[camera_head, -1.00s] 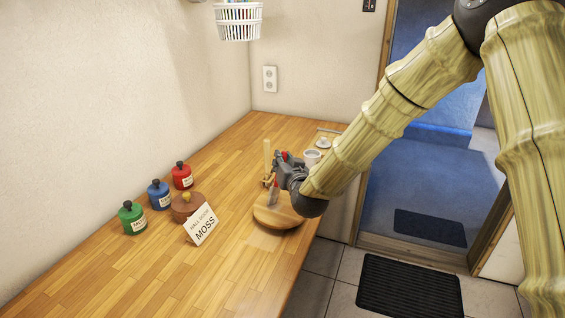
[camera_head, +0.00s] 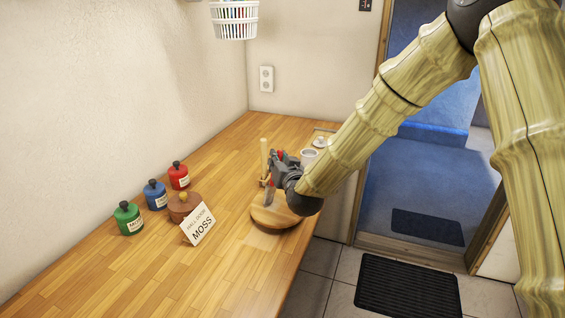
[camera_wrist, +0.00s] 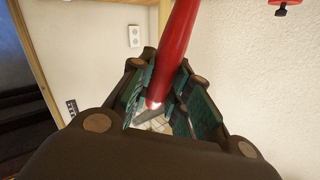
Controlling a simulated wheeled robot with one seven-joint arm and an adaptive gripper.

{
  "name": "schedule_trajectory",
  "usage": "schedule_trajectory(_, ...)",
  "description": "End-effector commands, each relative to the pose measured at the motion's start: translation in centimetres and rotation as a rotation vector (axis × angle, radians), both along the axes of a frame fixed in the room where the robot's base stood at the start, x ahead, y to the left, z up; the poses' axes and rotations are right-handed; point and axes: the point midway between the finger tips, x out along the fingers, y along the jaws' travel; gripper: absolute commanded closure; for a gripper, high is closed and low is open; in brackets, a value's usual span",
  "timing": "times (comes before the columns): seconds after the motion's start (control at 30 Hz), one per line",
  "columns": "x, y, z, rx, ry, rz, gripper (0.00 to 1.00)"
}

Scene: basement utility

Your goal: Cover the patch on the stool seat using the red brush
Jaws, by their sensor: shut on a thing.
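My gripper (camera_head: 272,178) is shut on the red brush (camera_wrist: 180,45). In the wrist view the brush's red handle leans between the dark fingers, with its metal collar low between them. In the head view my gripper is over the round wooden stool seat (camera_head: 272,220) on the worktop, and a pale brush end hangs just above or on the seat; I cannot tell whether it touches. The patch cannot be made out; my gripper and arm hide part of the seat.
Green (camera_head: 128,220), blue (camera_head: 156,196) and red (camera_head: 179,177) pots stand at left. A brown lidded pot (camera_head: 181,207) stands behind a card reading MOSS (camera_head: 199,224). A white cup (camera_head: 309,156) and an upright wooden stick (camera_head: 264,158) are behind my gripper. The front worktop (camera_head: 170,285) is clear.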

Motion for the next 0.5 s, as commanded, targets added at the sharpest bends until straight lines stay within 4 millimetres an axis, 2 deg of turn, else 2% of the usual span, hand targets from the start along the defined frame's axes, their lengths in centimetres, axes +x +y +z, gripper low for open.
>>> schedule_trajectory(0.17,0.0,-0.1,-0.1,0.000,0.001,0.000,1.00)
schedule_trajectory(0.5,-0.8,-1.6,-0.1,-0.001,0.001,-0.001,1.00)
